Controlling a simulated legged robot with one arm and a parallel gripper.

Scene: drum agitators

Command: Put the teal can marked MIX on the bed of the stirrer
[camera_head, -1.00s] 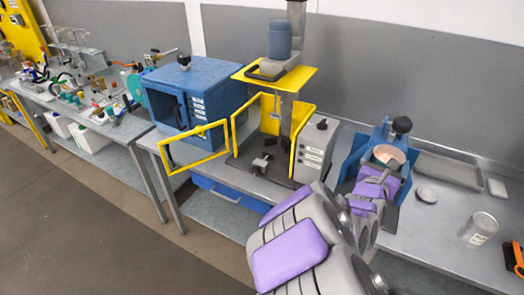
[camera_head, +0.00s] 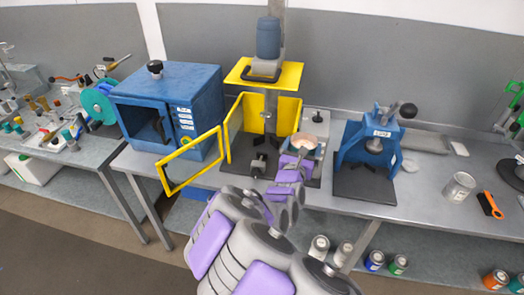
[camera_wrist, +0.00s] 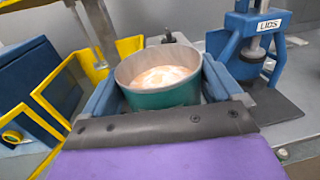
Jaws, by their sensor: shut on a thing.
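My gripper (camera_head: 298,154) is shut on the teal can (camera_wrist: 165,97), an open can with pinkish-tan contents. The can also shows in the head view (camera_head: 308,143), held upright just right of the stirrer, in front of its grey control box. No MIX marking is readable. The stirrer (camera_head: 268,38) has a blue motor on top, a yellow plate and yellow guard panels. Its yellow-framed door (camera_head: 190,163) is swung open to the left. Its dark bed (camera_head: 241,166) lies between the guards, with a small clamp-like fitting (camera_head: 258,165) on it, partly hidden by my arm.
A blue press marked LIDS (camera_head: 372,150) stands to the right on a dark base. A blue cabinet (camera_head: 185,90) stands left, behind the open door. A silver can (camera_head: 459,187) and an orange-handled tool (camera_head: 490,204) lie farther right. Several cans sit on the lower shelf.

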